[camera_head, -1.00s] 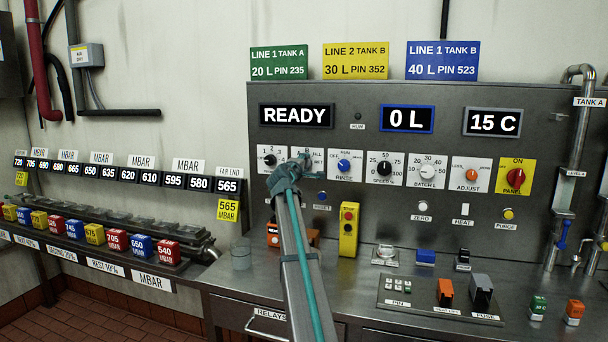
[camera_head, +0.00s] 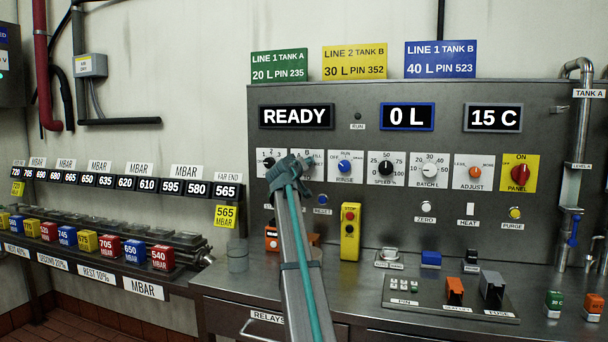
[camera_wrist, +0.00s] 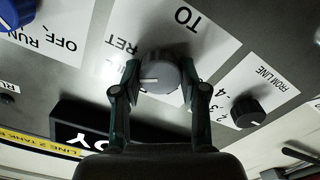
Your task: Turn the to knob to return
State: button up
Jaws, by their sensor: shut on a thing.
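In the wrist view, the TO knob (camera_wrist: 160,76) is a round grey knob on a white plate marked "TO" and "RET", seen upside down. Its white pointer line points to the left of that picture. My gripper (camera_wrist: 158,88) has one finger on each side of the knob and is shut on it. In the head view, my gripper (camera_head: 288,170) covers the knob, and only part of its white plate (camera_head: 315,158) shows.
The FROM LINE knob (camera_head: 268,161) is close on the left, and the blue RINSE knob (camera_head: 344,167) on the right. The display (camera_head: 296,116) above reads READY. A yellow button box (camera_head: 350,230) stands below.

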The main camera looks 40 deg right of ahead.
jog(key=shift+f+m+b, duration=0.1)
jog(key=shift+m+b, duration=2.15)
jog(key=shift+m, duration=0.85)
jog(key=shift+s, duration=0.1)
jog(key=o, duration=1.1)
jog(key=shift+o, duration=0.2)
jog(key=v, duration=1.2)
